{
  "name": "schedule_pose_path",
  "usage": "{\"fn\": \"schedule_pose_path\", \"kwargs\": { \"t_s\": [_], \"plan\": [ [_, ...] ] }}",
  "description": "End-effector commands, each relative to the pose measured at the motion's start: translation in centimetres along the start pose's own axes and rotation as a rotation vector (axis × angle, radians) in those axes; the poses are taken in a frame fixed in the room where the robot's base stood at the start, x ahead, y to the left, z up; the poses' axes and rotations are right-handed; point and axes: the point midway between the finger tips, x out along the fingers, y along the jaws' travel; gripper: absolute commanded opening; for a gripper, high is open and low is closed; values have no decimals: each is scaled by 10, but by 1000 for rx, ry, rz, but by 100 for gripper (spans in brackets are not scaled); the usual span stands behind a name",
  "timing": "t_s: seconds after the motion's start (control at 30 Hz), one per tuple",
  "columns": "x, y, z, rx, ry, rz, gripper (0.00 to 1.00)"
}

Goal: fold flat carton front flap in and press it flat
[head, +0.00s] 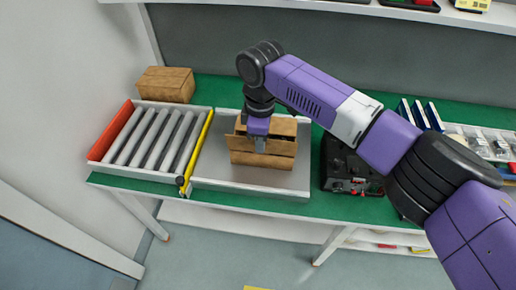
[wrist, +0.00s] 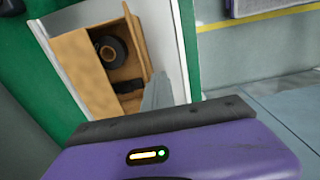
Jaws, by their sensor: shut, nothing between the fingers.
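The brown carton (head: 262,160) stands on a grey metal plate (head: 215,175) on the green bench. In the wrist view the carton (wrist: 85,75) is partly open, with a black ring-shaped item (wrist: 110,50) and a smaller dark item (wrist: 128,86) inside. A wide cardboard panel lies to the left of the opening there; I cannot tell surely which flap it is. My gripper (head: 260,146) points down at the carton's top, in front of its back part. Its grey fingers (wrist: 158,92) are shut and empty beside the opening. Whether they touch cardboard is unclear.
A roller conveyor (head: 150,142) with an orange end and a yellow bar (head: 196,150) lies left of the plate. Another carton (head: 166,84) stands behind it. A black device (head: 345,168) is close on the right. The plate's front strip is clear.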

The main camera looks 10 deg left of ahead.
Motion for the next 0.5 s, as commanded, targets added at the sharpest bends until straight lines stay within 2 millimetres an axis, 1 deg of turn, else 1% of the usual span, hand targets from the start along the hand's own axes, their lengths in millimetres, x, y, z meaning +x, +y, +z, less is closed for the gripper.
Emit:
{"fn": "schedule_pose_path", "kwargs": {
  "t_s": [0.03,0.5],
  "plan": [
    [4,3,0,2,-2,-1,0],
    [6,33,1,3,-3,-1,0]
  ]
}}
